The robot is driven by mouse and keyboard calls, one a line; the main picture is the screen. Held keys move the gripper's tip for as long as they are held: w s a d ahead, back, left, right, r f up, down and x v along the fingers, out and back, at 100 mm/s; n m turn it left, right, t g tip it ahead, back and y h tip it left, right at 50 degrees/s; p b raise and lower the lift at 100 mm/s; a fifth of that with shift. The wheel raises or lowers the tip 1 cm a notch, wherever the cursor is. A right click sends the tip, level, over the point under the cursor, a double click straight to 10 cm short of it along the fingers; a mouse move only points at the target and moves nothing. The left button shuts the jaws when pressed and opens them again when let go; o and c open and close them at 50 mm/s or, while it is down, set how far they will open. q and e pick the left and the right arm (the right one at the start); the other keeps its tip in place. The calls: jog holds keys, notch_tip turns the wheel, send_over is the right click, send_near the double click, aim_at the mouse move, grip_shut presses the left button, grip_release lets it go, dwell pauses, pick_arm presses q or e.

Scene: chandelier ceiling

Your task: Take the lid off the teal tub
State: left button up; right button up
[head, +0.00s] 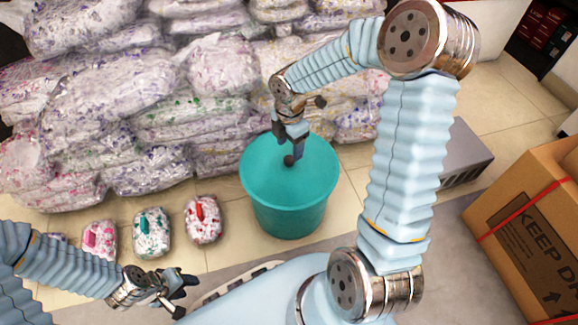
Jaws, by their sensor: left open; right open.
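The teal tub (289,215) stands on the tiled floor near the middle of the head view. Its flat teal lid (265,175) is on top. My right gripper (291,158) is open and points down over the lid, around its middle. It hides part of the lid's centre, and I cannot tell whether it touches the lid. My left gripper (180,292) is open and empty at the lower left, well apart from the tub.
Plastic-wrapped bags (150,90) are piled behind and left of the tub. Small packs with coloured handles, one red (203,220), sit on the floor to the left. A cardboard box (535,225) and a grey metal case (463,158) stand at the right.

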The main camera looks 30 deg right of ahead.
aim_at(289, 159)
notch_tip(289, 159, down, 5)
jog(key=shift+s+a+f+b, duration=0.1)
jog(key=shift+s+a+b, duration=0.05)
jog(key=shift+b, duration=0.7)
jog(key=shift+c, duration=0.3)
grip_shut()
jog(key=shift+r, duration=0.2)
